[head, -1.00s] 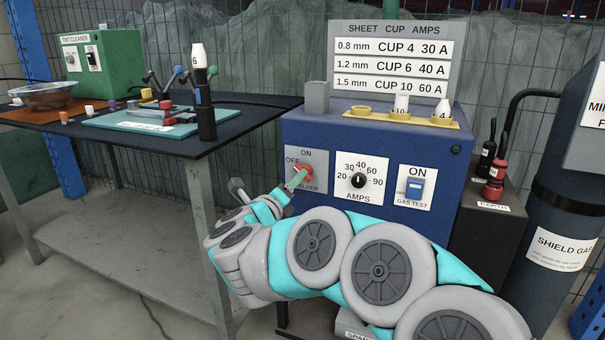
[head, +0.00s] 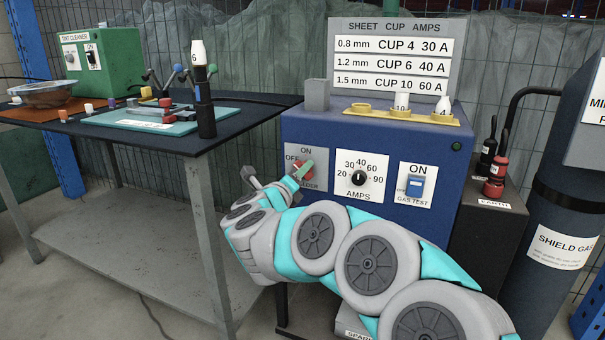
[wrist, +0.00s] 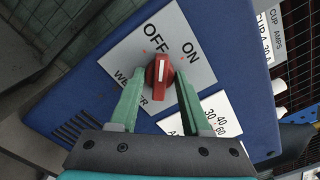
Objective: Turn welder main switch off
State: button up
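The welder main switch is a red rotary knob (wrist: 160,75) on a grey plate (wrist: 190,20) lettered OFF, ON and WELDER. In the wrist view its white mark points up the picture, closer to OFF than to ON. In the head view the knob (head: 307,175) is partly covered by a green finger. My gripper (wrist: 158,85) has its two green fingers apart, one on each side of the knob. Narrow gaps seem to show beside the knob; firm contact cannot be made out. The gripper also shows in the head view (head: 301,171), at the plate on the blue welder (head: 400,226).
The AMPS dial (head: 358,179) and GAS TEST switch (head: 415,187) sit right of the main switch. A dark table (head: 190,145) stands at left. A gas cylinder (head: 560,200) stands at right. Cups stand on a yellow rack (head: 380,112) atop the welder.

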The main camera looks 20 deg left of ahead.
grip_shut()
jog(key=shift+r+n+p, duration=0.1)
jog(key=shift+n+p, duration=0.2)
jog(key=shift+p, duration=0.25)
jog(key=shift+n+p, duration=2)
jog(key=shift+p, duration=0.45)
jog(key=n, duration=0.3)
jog(key=o, duration=0.5)
grip_release()
jog(key=shift+o, duration=0.2)
jog(key=shift+s, duration=0.1)
jog(key=s, duration=0.2)
jog(key=s+b, duration=0.1)
jog(key=s, duration=0.1)
jog(key=shift+s+a, duration=0.2)
jog(key=shift+s, duration=0.2)
